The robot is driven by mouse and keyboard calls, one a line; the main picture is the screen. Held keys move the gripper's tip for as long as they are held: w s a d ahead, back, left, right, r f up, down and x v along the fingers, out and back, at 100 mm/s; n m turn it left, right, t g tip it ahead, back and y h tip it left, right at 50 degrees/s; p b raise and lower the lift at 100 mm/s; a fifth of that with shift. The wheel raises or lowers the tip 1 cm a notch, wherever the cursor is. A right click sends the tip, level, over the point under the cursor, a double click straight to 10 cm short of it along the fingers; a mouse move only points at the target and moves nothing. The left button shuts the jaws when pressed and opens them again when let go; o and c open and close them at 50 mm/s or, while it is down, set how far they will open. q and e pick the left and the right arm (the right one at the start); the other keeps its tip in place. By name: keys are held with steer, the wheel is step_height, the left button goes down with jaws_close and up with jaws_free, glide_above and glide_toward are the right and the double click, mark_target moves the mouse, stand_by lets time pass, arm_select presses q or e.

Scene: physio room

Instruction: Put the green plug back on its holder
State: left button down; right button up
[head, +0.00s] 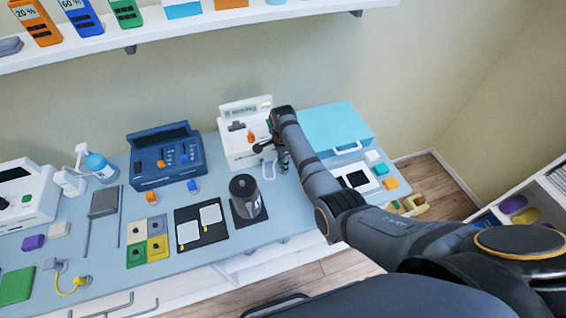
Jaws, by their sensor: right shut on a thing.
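My right arm comes in from the right and reaches over the table to the white device (236,154) at the back. My right gripper (283,160) is small and dark, in front of the device's right side, and mostly hidden by my own wrist. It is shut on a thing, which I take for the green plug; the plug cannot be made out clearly. An orange plug (251,138) sits on the device's front, left of the gripper. The green plug's holder cannot be told apart with certainty. My left gripper is not in view.
A light blue case (339,127) stands right of the device, close to my arm. A blue device (166,158) stands to its left. A dark lidded jar (245,196) and a black mat with white pads (187,238) lie in front. A shelf (190,30) runs above.

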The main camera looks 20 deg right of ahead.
steer(key=o, duration=1.4)
steer(key=shift+o, duration=0.2)
steer(key=shift+r, duration=0.1)
steer(key=shift+r, duration=0.1)
steer(key=shift+r, duration=0.15)
steer(key=shift+w+r+p, duration=0.1)
steer(key=shift+r+p, duration=0.75)
steer(key=shift+p, duration=0.2)
steer(key=shift+r+p, duration=2.35)
steer(key=shift+p, duration=0.45)
